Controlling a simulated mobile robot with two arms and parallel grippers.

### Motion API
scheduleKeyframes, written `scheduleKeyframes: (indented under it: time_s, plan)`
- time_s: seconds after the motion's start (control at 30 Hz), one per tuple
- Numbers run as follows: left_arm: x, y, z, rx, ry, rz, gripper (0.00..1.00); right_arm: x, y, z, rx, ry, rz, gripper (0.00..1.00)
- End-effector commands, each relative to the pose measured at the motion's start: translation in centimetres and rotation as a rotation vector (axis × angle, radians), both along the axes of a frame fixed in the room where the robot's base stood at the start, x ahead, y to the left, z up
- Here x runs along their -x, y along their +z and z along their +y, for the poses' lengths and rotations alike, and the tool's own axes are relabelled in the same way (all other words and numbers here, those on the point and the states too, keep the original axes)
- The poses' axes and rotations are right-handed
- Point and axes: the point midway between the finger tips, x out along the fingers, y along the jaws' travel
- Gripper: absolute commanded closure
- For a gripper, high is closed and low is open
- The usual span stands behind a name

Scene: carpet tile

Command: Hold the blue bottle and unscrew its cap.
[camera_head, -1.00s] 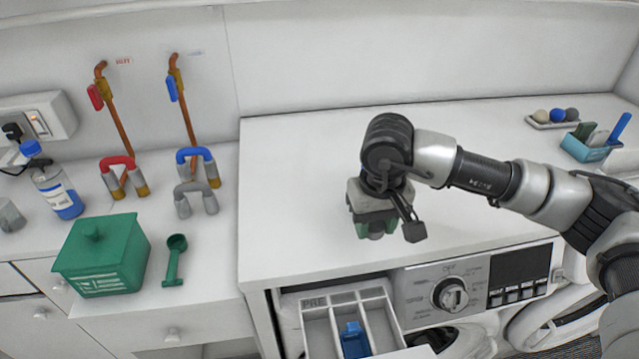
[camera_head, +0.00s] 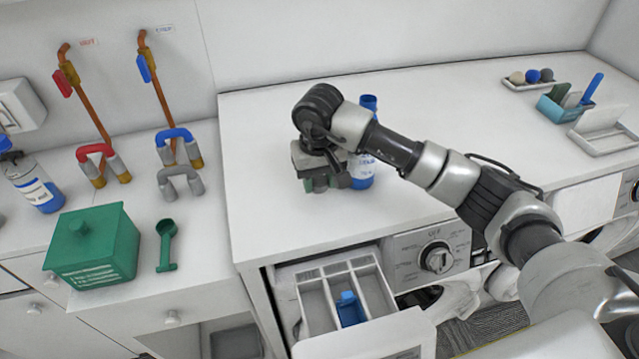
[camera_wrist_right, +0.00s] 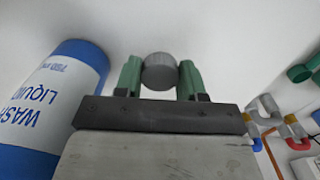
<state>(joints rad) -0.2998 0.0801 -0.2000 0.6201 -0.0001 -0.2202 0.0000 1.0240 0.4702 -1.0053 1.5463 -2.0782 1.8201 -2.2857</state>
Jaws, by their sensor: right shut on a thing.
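A blue bottle (camera_head: 362,172) with a white label stands on the white counter, partly hidden behind my right gripper and arm. Its blue top shows above my arm. In the right wrist view the bottle (camera_wrist_right: 45,105), labelled WASH LIQUID, is at the left, beside the gripper and outside its fingers. My right gripper (camera_head: 327,184) points down low over the counter, left of the bottle. In the right wrist view its green fingers (camera_wrist_right: 160,78) are shut on a round grey thing (camera_wrist_right: 160,70). I cannot tell for sure whether this is a cap. My left gripper is not in view.
Another bottle (camera_head: 35,187) with blue liquid stands at the far left. A green box (camera_head: 95,248) and green scoop (camera_head: 166,246) lie nearer. An open drawer (camera_head: 318,306) juts out in front. The counter's middle right is clear; a teal caddy (camera_head: 560,112) stands far right.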

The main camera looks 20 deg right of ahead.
Motion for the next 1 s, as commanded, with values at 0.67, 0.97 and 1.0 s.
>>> scheduleKeyframes:
  time_s: [0.67,0.97,1.0]
  plan:
    - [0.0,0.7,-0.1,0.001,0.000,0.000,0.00,0.0,-3.1,0.0,0.000,0.001,0.000,0.48]
    - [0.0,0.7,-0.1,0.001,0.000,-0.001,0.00,0.0,-3.1,0.0,0.000,0.001,0.001,0.35]
    - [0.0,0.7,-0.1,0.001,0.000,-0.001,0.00,0.0,-3.1,0.0,0.000,0.001,0.001,0.35]
